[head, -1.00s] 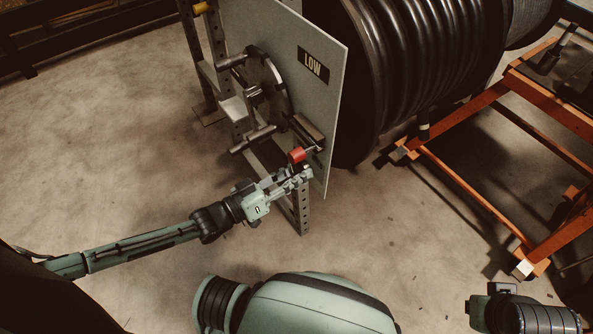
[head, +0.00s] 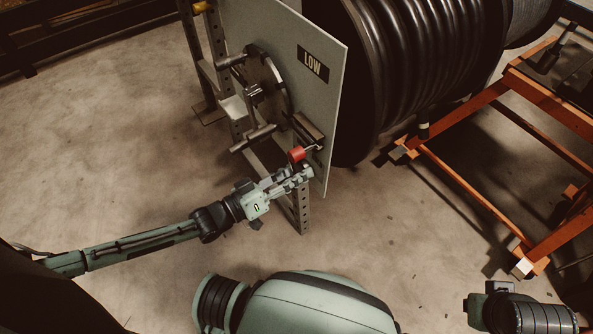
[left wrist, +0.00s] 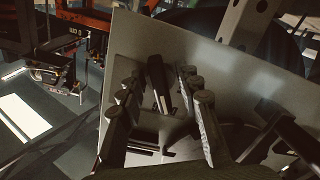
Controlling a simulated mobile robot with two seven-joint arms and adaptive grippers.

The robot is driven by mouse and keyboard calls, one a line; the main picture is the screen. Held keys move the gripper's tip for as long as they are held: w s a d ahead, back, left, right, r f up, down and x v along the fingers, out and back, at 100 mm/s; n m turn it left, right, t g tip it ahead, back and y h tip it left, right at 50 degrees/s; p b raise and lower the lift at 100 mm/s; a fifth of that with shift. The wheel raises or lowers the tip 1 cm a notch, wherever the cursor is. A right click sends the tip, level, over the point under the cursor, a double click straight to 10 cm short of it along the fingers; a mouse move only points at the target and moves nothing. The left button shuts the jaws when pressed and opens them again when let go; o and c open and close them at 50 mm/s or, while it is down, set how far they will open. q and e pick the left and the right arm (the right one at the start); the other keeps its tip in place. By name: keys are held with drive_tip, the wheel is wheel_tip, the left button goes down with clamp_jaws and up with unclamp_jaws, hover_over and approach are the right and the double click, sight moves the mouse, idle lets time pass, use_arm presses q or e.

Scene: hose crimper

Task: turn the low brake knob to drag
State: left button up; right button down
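My left gripper (head: 296,175) is just below the red knob in the head view. In the left wrist view its two fingers stand apart, open, with a dark elongated part (left wrist: 158,82) between and beyond them. No red shows there, so I cannot tell whether that part is the knob. Contact is unclear. My right gripper is not seen; only part of my right arm shows.
A large reel of black hose (head: 425,65) stands behind the panel. A handwheel (head: 268,85) with metal handles projects from the panel's front, above the gripper. A perforated steel post (head: 302,212) stands below the panel. An orange frame (head: 470,195) is at the right. The floor at left is clear.

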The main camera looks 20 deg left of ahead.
use_arm(q)
drive_tip(key=v, duration=1.2)
idle(0.4)
